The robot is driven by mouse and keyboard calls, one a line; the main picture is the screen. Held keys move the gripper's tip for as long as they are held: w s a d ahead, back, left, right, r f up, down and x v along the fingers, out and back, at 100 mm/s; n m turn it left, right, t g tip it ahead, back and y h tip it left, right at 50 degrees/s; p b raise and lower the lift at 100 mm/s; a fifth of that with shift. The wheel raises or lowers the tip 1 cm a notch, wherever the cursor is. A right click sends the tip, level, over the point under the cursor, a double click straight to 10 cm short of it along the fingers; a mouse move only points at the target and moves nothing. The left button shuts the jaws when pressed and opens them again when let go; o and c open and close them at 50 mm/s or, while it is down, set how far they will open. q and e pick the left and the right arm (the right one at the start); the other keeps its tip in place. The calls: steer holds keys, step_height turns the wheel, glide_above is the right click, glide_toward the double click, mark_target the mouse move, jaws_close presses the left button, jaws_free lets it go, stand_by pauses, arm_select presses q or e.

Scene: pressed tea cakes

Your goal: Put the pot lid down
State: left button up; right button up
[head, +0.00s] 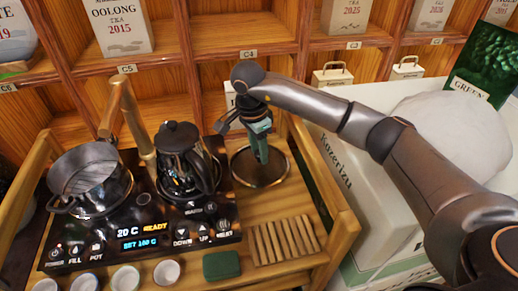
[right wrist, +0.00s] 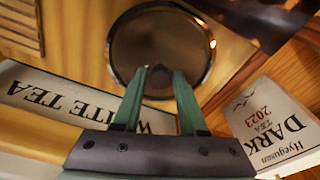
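The pot lid (head: 247,176) is a round dark disc with a shiny metal rim, right of the black kettle, over the wooden tea table. It also shows in the right wrist view (right wrist: 185,40). My right gripper (head: 262,157) points down at its middle. In the right wrist view the fingers (right wrist: 159,78) close around the small dark knob at its centre. I cannot tell whether the rim touches the wood. The steel pot (head: 95,185) stands uncovered at the left of the black stove panel. My left gripper is not in view.
The black kettle (head: 183,160) stands close to the lid's left. A slatted wooden rack (head: 285,240), a green block (head: 221,265) and several cups (head: 167,271) lie nearer. The table's raised wooden side rail (head: 325,190) is to the right. Bare wood shows between lid and rack.

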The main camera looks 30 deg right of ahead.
mark_target(254, 163)
steer(key=o, duration=0.3)
steer(key=shift+o, duration=0.2)
steer(key=shift+r, duration=0.25)
step_height(254, 163, up, 12)
steer(key=a, duration=0.1)
steer(key=shift+a+p, duration=0.2)
steer(key=shift+p, duration=0.25)
steer(key=shift+f, duration=0.15)
